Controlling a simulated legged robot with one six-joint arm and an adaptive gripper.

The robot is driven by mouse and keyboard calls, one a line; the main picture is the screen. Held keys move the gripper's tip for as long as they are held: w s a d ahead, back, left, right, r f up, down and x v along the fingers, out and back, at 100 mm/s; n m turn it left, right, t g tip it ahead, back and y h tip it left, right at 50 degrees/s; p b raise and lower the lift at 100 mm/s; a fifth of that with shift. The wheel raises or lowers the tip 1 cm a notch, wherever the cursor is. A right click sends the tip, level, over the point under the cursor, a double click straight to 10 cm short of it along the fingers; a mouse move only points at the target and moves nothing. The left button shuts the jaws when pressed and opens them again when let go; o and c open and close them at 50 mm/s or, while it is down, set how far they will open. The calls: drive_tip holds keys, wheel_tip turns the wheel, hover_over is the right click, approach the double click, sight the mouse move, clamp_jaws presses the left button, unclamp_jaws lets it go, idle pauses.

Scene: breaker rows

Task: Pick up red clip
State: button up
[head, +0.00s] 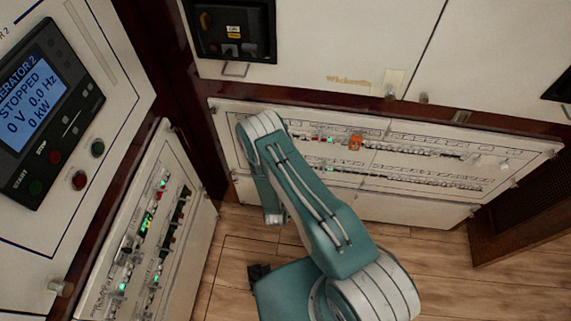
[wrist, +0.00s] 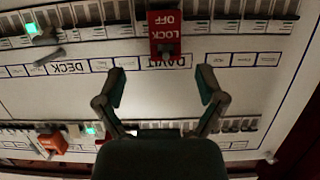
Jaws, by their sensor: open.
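A red clip (wrist: 165,32) marked "LOCK OFF" sits on a breaker row at the top middle of the wrist view, with its lettering upside down. My gripper (wrist: 161,86) is open and empty, its two fingers apart below the clip in that view. The fingertips do not touch the clip. In the head view I cannot make out the fingers or this clip; my arm covers part of the panel.
An orange-red clip (wrist: 52,143) sits on the other breaker row; an orange clip (head: 355,142) shows on the upper row of the wide breaker panel (head: 400,205). A second breaker panel (head: 198,238) and a generator display (head: 40,95) stand at left. Wooden floor lies below.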

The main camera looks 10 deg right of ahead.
drive_tip(key=shift+a+x, duration=0.15)
drive_tip(key=shift+x, duration=1.2)
drive_tip(key=shift+a+x, duration=0.15)
drive_tip(key=shift+x, duration=1.2)
drive_tip(key=shift+w+r, duration=0.15)
drive_tip(key=shift+w, duration=0.05)
drive_tip(key=c, duration=1.2)
